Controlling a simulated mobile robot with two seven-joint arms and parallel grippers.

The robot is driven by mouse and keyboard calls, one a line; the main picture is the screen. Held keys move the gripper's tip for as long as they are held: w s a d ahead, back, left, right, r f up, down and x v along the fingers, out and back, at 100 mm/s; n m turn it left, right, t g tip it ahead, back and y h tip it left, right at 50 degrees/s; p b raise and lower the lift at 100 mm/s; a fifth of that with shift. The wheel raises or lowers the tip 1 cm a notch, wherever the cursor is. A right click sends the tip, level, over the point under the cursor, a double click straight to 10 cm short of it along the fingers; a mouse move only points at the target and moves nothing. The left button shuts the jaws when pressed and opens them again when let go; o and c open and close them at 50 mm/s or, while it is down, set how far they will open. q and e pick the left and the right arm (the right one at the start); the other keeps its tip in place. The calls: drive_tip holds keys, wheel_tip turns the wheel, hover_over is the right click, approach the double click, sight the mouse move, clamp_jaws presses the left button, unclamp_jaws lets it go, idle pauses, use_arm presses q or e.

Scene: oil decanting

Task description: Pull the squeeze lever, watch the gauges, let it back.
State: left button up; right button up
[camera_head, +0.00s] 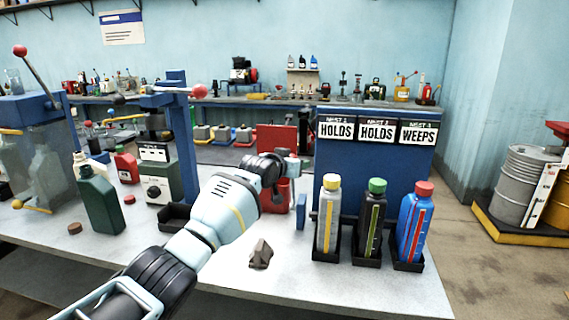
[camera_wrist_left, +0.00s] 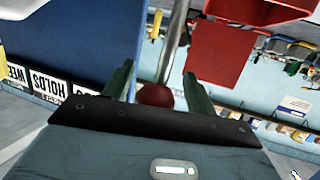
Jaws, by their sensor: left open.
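My left gripper (camera_head: 290,163) is in front of the blue panel (camera_head: 375,155), left of its cards. In the left wrist view its two green fingers (camera_wrist_left: 158,88) are apart. A red ball knob (camera_wrist_left: 155,95) shows between them, with a grey rod (camera_wrist_left: 175,40) beyond; I cannot tell whether the fingers touch it. In the head view my wrist hides this knob. A grey bottle (camera_head: 328,215), a black bottle (camera_head: 374,220) and a blue bottle (camera_head: 415,228) with vertical strips stand in black holders. My right gripper is out of view.
A blue frame with a red-knobbed lever (camera_head: 199,91) and a green container (camera_head: 99,200) stand to the left. A dark lump (camera_head: 261,254) lies on the table (camera_head: 240,280). Cards above the bottles read HOLDS, HOLDS and WEEPS. A red bin (camera_head: 277,195) is behind my wrist.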

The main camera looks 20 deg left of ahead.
use_arm(q)
drive_tip(key=p+v, duration=0.2)
drive_tip(key=v, duration=0.4)
drive_tip(key=shift+s, duration=0.3)
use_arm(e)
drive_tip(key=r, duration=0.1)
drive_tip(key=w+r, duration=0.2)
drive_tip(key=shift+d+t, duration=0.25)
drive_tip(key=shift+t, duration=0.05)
use_arm(q)
drive_tip(key=shift+a+r, duration=0.1)
drive_tip(key=shift+c, duration=0.4)
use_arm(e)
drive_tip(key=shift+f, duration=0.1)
